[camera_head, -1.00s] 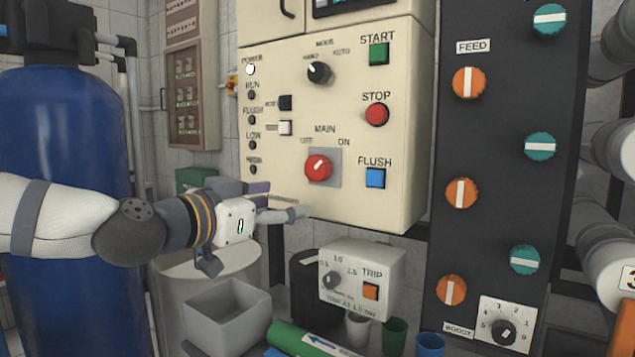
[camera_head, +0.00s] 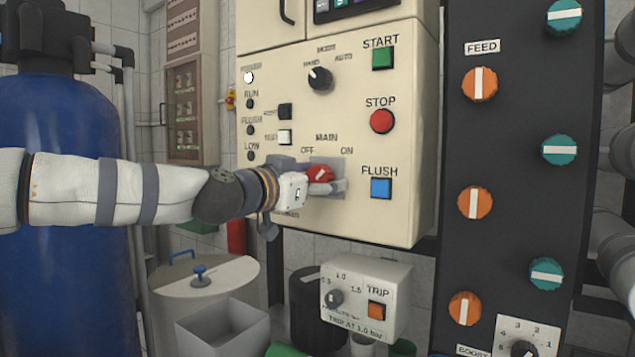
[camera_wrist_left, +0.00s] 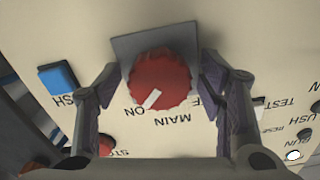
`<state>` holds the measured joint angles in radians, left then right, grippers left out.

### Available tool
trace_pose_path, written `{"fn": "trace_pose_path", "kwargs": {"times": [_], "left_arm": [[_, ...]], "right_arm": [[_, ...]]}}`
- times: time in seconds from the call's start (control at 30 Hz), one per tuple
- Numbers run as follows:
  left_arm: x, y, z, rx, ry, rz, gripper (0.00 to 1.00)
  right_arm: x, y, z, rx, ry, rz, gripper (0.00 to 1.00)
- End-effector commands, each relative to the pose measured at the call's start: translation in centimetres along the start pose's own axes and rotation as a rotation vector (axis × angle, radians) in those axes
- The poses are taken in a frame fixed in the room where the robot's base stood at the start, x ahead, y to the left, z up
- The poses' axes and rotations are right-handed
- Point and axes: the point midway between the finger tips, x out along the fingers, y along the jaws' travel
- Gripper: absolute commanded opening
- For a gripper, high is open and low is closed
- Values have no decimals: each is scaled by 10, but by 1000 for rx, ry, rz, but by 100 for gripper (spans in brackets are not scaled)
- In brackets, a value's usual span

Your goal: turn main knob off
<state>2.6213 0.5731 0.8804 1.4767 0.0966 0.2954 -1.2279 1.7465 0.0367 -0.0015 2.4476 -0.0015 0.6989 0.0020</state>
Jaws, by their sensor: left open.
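The red main knob (camera_head: 320,174) is on the cream control panel, on a grey square plate between the OFF and ON labels. It also shows in the left wrist view (camera_wrist_left: 160,82), where its white mark points towards ON. My left gripper (camera_head: 327,187) is at the knob and hides its lower part. In the left wrist view the left gripper (camera_wrist_left: 161,72) is open, with one finger on each side of the knob. Gaps show between the fingers and the knob's sides. My right gripper is not in view.
The blue FLUSH button (camera_head: 381,188) and red STOP button (camera_head: 382,121) are to the right of the knob. The TRIP box (camera_head: 365,295) is below the panel. The POWER lamp (camera_head: 249,77) glows white. A black panel (camera_head: 510,180) with orange and teal knobs stands at the right.

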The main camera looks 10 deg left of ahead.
Motion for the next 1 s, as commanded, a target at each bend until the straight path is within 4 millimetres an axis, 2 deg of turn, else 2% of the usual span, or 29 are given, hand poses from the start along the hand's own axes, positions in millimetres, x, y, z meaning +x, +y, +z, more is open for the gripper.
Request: {"fn": "trace_pose_path", "kwargs": {"times": [0.1,0.3,0.67,1.0], "left_arm": [[0,0,0,0,0,0,60],[0,0,0,0,0,0,15],[-1,0,0,-39,0,0,14],[-1,0,-1,-275,0,1,14]], "right_arm": [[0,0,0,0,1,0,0],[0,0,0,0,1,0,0],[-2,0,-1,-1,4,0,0],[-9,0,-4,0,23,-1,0]]}}
